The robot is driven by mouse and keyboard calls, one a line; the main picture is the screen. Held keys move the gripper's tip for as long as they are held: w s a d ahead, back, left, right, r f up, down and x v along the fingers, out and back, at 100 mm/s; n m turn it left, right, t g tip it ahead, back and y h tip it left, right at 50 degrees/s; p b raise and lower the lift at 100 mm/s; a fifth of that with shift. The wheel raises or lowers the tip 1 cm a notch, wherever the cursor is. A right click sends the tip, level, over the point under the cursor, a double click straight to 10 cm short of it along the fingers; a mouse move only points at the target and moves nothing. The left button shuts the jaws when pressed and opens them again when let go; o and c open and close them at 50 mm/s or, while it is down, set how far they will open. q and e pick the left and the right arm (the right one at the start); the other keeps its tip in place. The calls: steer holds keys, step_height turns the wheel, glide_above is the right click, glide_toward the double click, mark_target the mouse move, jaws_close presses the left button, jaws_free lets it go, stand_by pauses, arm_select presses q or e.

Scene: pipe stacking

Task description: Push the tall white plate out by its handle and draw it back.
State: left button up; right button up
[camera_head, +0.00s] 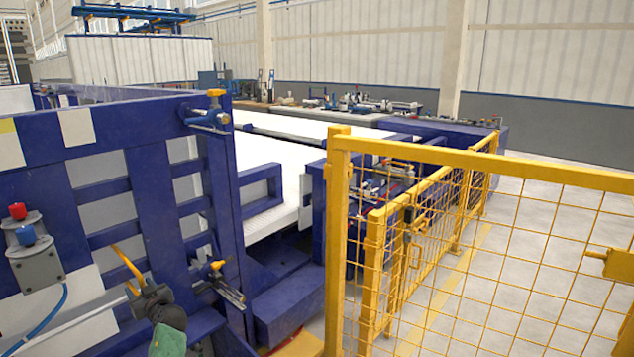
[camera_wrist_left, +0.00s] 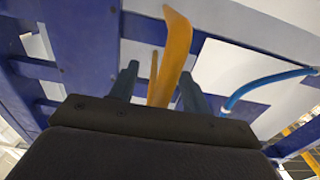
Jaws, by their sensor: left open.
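The yellow handle (camera_head: 128,264) stands out at the lower left of the head view, in front of the blue frame. In the left wrist view the handle (camera_wrist_left: 177,48) rises between my two dark fingers. My left gripper (camera_head: 138,290) is open around the handle's lower part; I cannot tell whether a finger touches it. White plate surface (camera_head: 105,213) shows through gaps in the blue frame, and white surface also shows in the left wrist view (camera_wrist_left: 240,78). The frame's bars hide much of it, and where the handle joins it is unclear. My right gripper is not in view.
The upright blue frame (camera_head: 155,195) has crossbars close to my left gripper. A box with red and blue buttons (camera_head: 38,262) is at left, with a blue hose (camera_head: 52,312) below it. A yellow mesh fence (camera_head: 480,265) stands at right.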

arm_select(q)
steer(key=b+v, duration=0.1)
steer(key=v, duration=0.5)
stand_by(0.3)
